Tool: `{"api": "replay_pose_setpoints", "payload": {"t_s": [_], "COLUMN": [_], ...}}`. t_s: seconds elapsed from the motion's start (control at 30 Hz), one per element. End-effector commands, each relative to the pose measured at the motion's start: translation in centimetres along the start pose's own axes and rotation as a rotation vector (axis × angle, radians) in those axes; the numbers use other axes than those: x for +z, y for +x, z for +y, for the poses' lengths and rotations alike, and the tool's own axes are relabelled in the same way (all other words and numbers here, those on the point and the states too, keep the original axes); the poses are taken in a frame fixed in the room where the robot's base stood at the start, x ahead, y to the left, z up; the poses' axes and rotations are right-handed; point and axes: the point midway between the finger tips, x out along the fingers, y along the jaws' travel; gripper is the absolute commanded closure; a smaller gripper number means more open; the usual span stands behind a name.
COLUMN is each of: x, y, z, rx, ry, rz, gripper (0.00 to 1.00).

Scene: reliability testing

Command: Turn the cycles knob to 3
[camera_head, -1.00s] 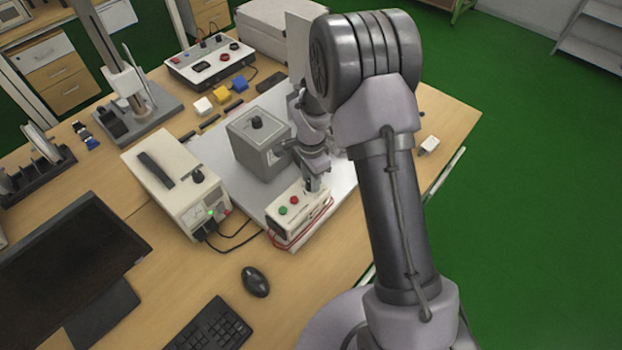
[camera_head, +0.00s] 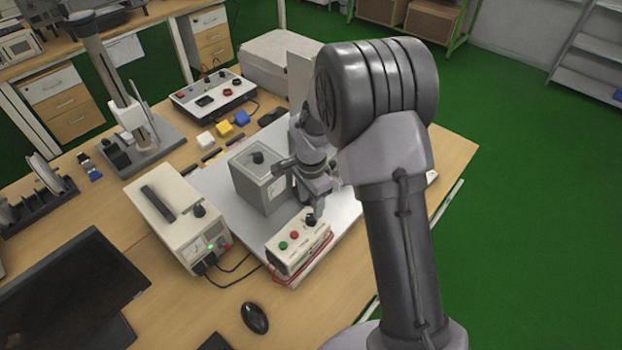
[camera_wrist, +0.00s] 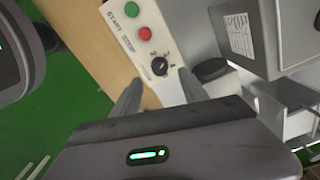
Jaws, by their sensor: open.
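The cycles knob (camera_wrist: 160,66) is a black round knob with a pale pointer mark, on a cream control box (camera_wrist: 118,15). A red button (camera_wrist: 145,33) and a green button (camera_wrist: 132,10) sit in line with it.
A grey box with a black top knob (camera_head: 262,190) stands close behind the control box. A cream power supply (camera_head: 170,215) is to the left, with black cables. Red wires (camera_head: 300,280) lie along the control box's front. A mouse (camera_head: 255,318) lies on the table in front.

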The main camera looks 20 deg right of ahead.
Motion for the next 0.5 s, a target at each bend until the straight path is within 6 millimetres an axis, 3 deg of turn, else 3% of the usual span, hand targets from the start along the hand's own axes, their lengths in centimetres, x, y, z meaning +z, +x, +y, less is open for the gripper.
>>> {"api": "replay_pose_setpoints", "payload": {"t_s": [0.03, 0.1, 0.23, 0.37, 0.5], "x": [0.0, 0.0, 0.0, 0.0, 0.0], "y": [-2.1, -4.5, -8.3, -10.7, -11.7], "z": [-0.1, -0.1, -0.1, 0.0, 0.0], "rx": [-0.005, -0.004, -0.004, -0.001, 0.000], "ry": [0.001, 0.000, 0.001, 0.001, 0.001], "rz": [0.001, 0.002, 0.001, 0.000, 0.000], "gripper": [0.48, 0.48, 0.48, 0.48, 0.48]}}
